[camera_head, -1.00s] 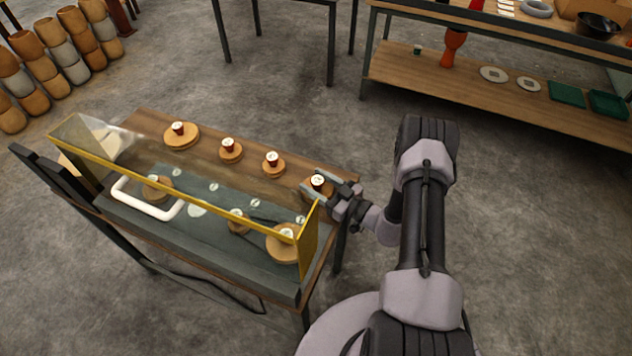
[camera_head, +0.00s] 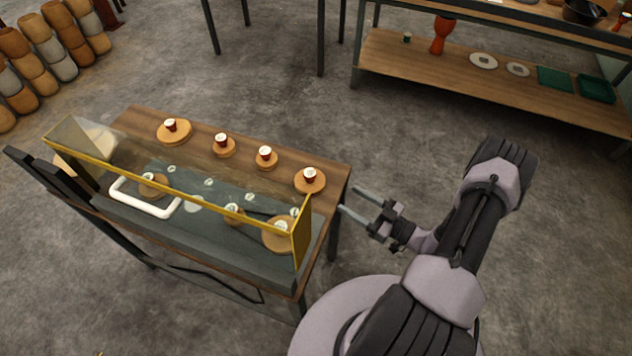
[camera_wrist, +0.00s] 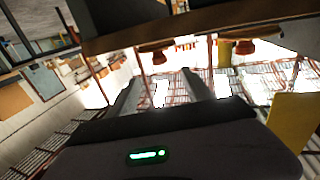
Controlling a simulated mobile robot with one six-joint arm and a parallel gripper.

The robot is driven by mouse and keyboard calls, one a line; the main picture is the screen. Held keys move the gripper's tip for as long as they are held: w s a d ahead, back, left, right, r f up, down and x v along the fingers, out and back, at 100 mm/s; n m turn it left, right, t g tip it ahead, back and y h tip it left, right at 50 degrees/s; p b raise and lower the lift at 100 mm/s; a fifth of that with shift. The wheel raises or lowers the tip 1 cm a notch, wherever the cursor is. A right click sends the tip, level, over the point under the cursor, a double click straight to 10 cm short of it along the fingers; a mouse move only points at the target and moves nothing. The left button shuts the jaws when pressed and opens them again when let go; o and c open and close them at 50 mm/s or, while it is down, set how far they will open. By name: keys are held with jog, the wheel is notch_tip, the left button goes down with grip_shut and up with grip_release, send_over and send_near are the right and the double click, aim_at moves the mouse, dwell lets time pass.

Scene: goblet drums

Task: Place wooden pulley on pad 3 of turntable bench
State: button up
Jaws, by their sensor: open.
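Several wooden pulleys with dark red, pale-topped hubs stand on the turntable bench (camera_head: 140,115). The near right one is the wooden pulley (camera_head: 310,186) at the bench's right end. More wooden discs, such as the large one (camera_head: 282,240), sit behind the clear yellow-edged guard. Small pale round markers (camera_head: 208,182) lie on the dark bed; their numbers are too small to read, so I cannot tell which is pad 3. My gripper (camera_head: 349,200) is open and empty, just off the bench's right end, apart from the pulley. Its fingers also show in the wrist view (camera_wrist: 160,82).
The guard has a yellow top rail (camera_head: 180,180) and a white handle (camera_head: 145,198) at its front. A wooden shelf (camera_head: 400,65) with dishes and trays stands at the back right. Stacked drum shells (camera_head: 45,50) are at the back left. Floor right of the bench is clear.

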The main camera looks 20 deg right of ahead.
aim_at(311, 173)
jog(key=b+x, duration=0.3)
jog(key=x, duration=1.2)
jog(key=shift+w+r+b, duration=0.15)
jog(key=shift+r+b, duration=0.05)
jog(key=shift+b, duration=0.15)
grip_shut()
